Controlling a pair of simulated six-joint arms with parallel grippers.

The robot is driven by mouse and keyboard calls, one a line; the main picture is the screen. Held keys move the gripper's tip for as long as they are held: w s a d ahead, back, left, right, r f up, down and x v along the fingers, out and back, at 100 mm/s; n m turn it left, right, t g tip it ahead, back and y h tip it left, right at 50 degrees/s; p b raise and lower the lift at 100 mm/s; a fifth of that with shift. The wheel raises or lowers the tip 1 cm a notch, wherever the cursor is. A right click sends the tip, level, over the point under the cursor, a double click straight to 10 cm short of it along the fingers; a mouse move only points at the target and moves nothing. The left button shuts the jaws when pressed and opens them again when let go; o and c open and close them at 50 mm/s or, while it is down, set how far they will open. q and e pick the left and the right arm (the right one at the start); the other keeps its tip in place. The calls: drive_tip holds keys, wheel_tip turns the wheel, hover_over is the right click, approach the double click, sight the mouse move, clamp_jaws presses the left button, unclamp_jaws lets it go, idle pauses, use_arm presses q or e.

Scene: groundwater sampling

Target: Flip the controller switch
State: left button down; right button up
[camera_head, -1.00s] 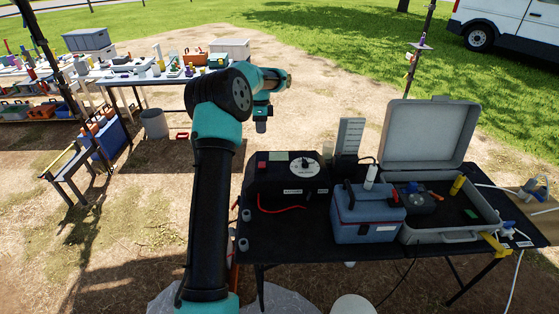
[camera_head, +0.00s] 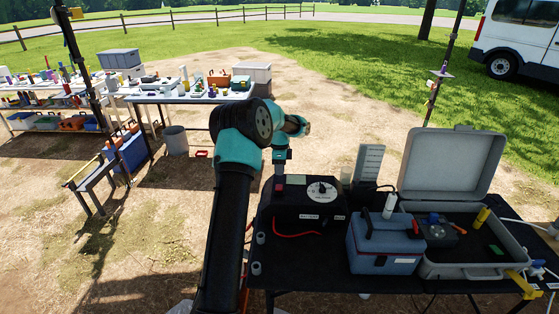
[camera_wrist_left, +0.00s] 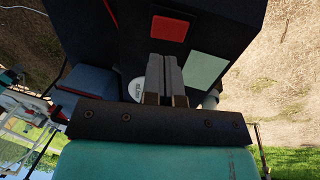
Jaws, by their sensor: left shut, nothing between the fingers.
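The controller is a black box (camera_head: 296,212) at the left end of the black table, with a white dial (camera_head: 322,191), a red patch (camera_head: 279,187) and a pale green patch on its top. I cannot tell which of these is the switch. The dial (camera_wrist_left: 135,90) is partly hidden by the fingers. Contact cannot be told. My right gripper is not in view.
A blue cooler box (camera_head: 384,245) stands right of the controller, and an open grey case (camera_head: 452,165) is farther right. A red cable (camera_head: 297,235) runs along the controller's front. A second table (camera_head: 190,97) with equipment stands behind left, across bare ground.

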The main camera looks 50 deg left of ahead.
sight(280, 189)
use_arm(q)
drive_tip(key=f, duration=0.4)
drive_tip(key=s+f, duration=0.1)
drive_tip(key=f, duration=0.1)
drive_tip(key=shift+d, duration=0.4)
drive_tip(key=shift+w, duration=0.1)
